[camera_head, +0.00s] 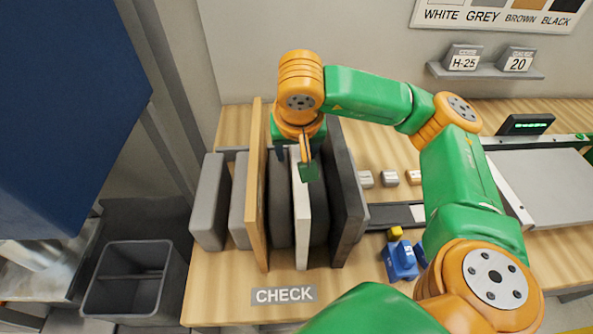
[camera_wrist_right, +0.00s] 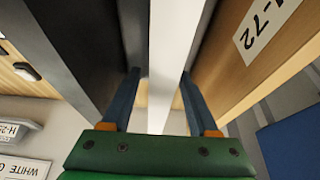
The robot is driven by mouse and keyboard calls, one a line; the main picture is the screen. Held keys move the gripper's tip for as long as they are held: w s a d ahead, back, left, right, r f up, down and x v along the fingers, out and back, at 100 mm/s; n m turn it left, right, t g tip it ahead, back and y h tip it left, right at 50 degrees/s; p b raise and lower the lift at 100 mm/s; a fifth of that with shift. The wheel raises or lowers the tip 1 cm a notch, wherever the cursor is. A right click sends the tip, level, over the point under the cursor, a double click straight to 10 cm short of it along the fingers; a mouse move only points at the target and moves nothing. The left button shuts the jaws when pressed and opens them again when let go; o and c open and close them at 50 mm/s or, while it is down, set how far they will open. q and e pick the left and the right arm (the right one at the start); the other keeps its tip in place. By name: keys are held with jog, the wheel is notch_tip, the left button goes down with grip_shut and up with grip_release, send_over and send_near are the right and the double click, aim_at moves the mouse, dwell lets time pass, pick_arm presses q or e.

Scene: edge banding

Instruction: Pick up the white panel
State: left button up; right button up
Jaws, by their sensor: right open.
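The white panel (camera_head: 302,225) stands upright on edge in a rack of panels in the head view, between a grey divider and a dark divider. My right gripper (camera_head: 298,166) is over its top edge, pointing down. In the right wrist view, the gripper's two blue fingers (camera_wrist_right: 158,88) are apart, one on each side of the white panel (camera_wrist_right: 166,45). Gaps show between the fingers and the panel, so they do not appear to grip it. My left gripper is not in view.
A wooden panel (camera_head: 257,190) stands left of the white one, and a black panel (camera_head: 346,195) stands right. Grey dividers (camera_head: 209,200) are between and beside them. A CHECK label (camera_head: 284,295) lies in front. A blue device (camera_head: 401,260) sits to the right.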

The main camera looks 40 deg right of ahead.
jog(key=shift+w+d+f, duration=0.2)
jog(key=shift+f, duration=0.05)
jog(key=shift+s+a+r, duration=0.1)
grip_shut()
dwell(1.1)
